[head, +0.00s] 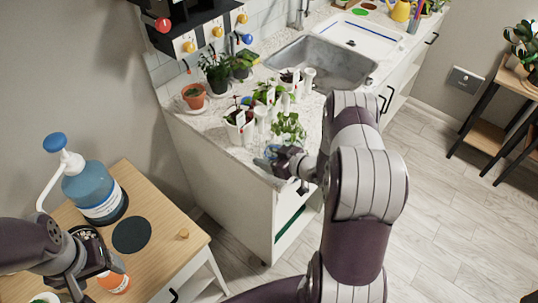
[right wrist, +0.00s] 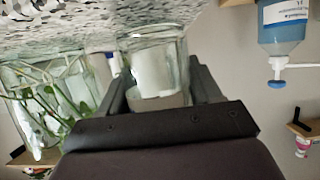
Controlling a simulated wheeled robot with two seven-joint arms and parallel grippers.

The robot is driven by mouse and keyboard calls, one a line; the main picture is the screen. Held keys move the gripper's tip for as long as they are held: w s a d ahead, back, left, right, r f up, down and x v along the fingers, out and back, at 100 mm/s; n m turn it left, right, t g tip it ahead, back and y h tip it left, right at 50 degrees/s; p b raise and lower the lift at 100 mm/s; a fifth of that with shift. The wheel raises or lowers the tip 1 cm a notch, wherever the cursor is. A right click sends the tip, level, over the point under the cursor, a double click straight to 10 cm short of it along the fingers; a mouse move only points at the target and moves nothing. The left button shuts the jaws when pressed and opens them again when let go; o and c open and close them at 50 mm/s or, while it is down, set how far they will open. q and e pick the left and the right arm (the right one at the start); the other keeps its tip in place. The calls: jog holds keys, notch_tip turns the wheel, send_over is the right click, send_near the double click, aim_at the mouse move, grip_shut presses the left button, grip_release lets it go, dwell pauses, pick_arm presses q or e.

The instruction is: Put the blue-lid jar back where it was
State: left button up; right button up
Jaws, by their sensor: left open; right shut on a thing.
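My right gripper (head: 284,160) is at the front corner of the plant counter, low beside the potted plants. In the right wrist view its fingers are shut on a clear glass jar (right wrist: 155,50) with something whitish inside. The jar is at the counter surface; I cannot tell whether it rests on it. No blue lid can be made out on it, and in the head view the gripper mostly hides it. My left gripper (head: 82,262) is open over the wooden side table (head: 165,215), close to a bottle with an orange label (head: 114,282).
A blue pump bottle (head: 90,190) stands on the side table by a bare dark round mat (head: 132,235) and a small wooden knob (head: 183,234). Several potted plants crowd the counter, including a leafy cutting in glass (head: 288,128) close to my right gripper. A sink (head: 320,65) lies behind.

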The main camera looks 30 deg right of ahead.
jog(key=shift+f, duration=0.1)
jog(key=o, duration=0.9)
